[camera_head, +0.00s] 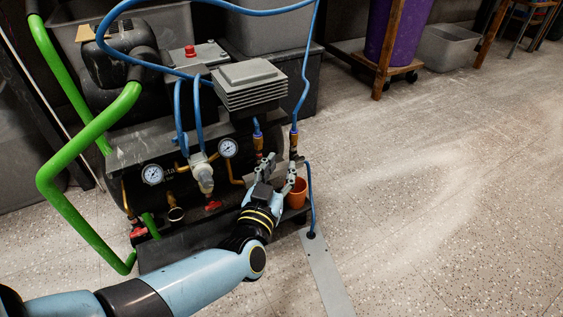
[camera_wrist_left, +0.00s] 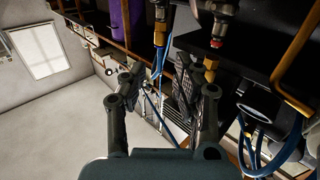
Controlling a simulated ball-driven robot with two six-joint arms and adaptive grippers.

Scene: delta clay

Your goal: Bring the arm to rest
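My left arm (camera_head: 190,285) reaches in from the lower left in the head view. My left gripper (camera_head: 279,167) is at the right end of the air compressor (camera_head: 150,140), in front of its hose fittings. In the left wrist view its two fingers (camera_wrist_left: 158,88) stand apart with a gap between them, and I see nothing held. An orange cup (camera_head: 297,193) sits just right of and behind the gripper, partly hidden by it. I cannot tell whether a finger touches the cup or a fitting. My right gripper is not in view.
Green tube handles (camera_head: 50,185) rise at the compressor's left. A blue hose (camera_head: 306,80) hangs close to the gripper, and hose also shows in the left wrist view (camera_wrist_left: 160,60). A purple bin (camera_head: 398,30) stands at the back. The speckled floor (camera_head: 450,190) at right is clear.

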